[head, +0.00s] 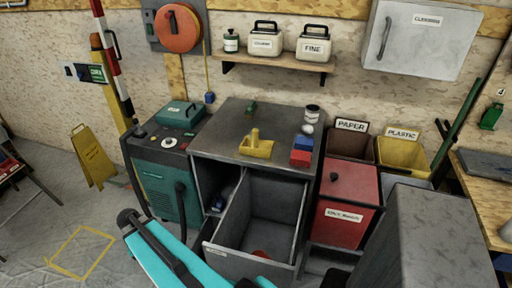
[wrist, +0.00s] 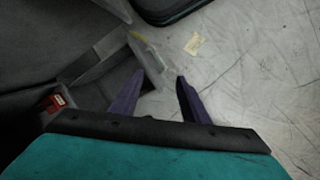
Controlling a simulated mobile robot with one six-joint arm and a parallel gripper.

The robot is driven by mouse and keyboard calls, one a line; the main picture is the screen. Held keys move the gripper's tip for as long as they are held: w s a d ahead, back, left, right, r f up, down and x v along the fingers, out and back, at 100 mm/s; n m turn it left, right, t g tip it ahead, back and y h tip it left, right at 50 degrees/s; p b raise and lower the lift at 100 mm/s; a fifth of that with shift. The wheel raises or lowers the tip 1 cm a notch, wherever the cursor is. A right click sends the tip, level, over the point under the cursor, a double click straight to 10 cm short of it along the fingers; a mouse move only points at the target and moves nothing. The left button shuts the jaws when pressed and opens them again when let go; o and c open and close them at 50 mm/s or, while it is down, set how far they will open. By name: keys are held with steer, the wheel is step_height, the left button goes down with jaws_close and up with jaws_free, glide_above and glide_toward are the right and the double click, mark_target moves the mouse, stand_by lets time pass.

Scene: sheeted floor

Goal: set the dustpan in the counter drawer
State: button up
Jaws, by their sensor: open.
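The yellow dustpan (head: 256,148) lies on the grey counter top, its handle sticking up. The counter drawer (head: 225,262) below it is pulled out and open at the top. A red object (head: 262,254) shows inside the drawer near its front. My gripper (wrist: 156,92) is open in the wrist view, its two dark fingers apart with nothing between them. The dustpan does not show in the wrist view, so my gripper is away from it. In the head view my teal arm crosses the lower middle in front of the drawer; the fingers cannot be made out there.
Red and blue blocks (head: 301,151), a can (head: 312,114) and a small green item (head: 251,107) stand on the counter. A green machine (head: 163,180) is at its left. A red bin (head: 347,195) and a grey cabinet (head: 440,240) are at right.

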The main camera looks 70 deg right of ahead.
steer(key=w+d+r+m+t+h, duration=0.1)
steer(key=d+r+m, duration=0.3)
steer(key=d+r, duration=0.85)
steer(key=m+h, duration=0.3)
steer(key=m, duration=0.8)
glide_toward(254, 133)
steer(key=shift+s+a+r+p, duration=0.15)
steer(key=shift+a+r+p, duration=0.05)
steer(key=shift+r+p, duration=0.2)
steer(key=shift+f, duration=0.15)
steer(key=shift+p+x, duration=0.95)
steer(key=shift+x, duration=3.2)
steer(key=shift+d, duration=0.15)
steer(key=shift+d+f, duration=0.1)
steer(key=shift+f, duration=0.05)
